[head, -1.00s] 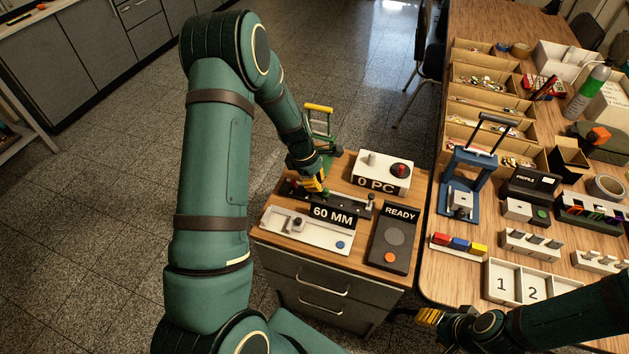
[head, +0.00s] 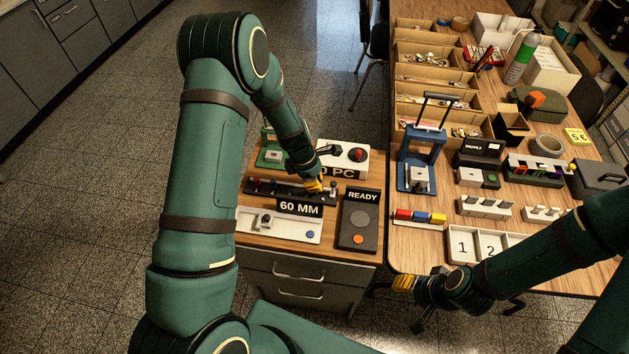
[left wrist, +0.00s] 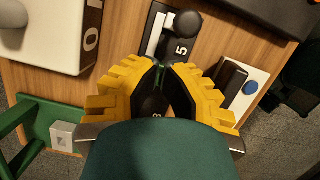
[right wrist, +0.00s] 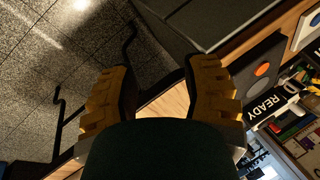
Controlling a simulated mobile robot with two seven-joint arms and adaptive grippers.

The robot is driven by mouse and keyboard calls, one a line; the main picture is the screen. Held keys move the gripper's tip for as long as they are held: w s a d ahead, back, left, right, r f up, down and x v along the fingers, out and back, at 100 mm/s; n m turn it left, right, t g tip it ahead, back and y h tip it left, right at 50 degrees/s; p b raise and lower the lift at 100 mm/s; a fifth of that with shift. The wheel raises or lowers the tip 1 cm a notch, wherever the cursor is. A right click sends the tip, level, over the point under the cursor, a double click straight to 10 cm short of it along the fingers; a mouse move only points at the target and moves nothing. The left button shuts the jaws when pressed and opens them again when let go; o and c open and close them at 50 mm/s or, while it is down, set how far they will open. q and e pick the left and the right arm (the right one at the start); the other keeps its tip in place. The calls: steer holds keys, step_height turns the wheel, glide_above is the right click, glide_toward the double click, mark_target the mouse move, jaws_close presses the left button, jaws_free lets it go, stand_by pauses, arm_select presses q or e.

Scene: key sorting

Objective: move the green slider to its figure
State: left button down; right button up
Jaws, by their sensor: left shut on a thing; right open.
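The dark slider rail (head: 290,190) lies across the small cabinet top. A figure 3 shows partly between the finger bases. My left gripper (head: 315,187) is over the right part of the rail, shut on a small piece. A bit of green (left wrist: 165,66) shows between the fingertips, apparently the green slider, mostly hidden by the fingers.
The crowded long table (head: 410,255) stands at the right.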

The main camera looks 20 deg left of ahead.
arm_select(q)
steer(key=a, duration=0.2)
steer(key=s+a+r, duration=0.1)
steer(key=shift+a+p, duration=0.1)
steer(key=shift+p, duration=0.3)
steer(key=p+v, duration=0.2)
steer(key=v, duration=0.8)
steer(key=b, duration=0.1)
glide_toward(307, 191)
steer(key=shift+y, duration=0.3)
steer(key=a+f, duration=0.1)
steer(key=f, duration=0.1)
steer(key=s+a+f, duration=0.1)
steer(key=shift+a+f, duration=0.15)
steer(key=shift+f, duration=0.2)
steer(key=d, duration=0.1)
steer(key=w+d+f, duration=0.1)
steer(key=shift+w+d, duration=0.1)
steer(key=shift+d, duration=0.3)
steer(key=shift+w+d+f, duration=0.15)
steer(key=shift+w+d, duration=0.05)
steer(key=shift+d, duration=0.3)
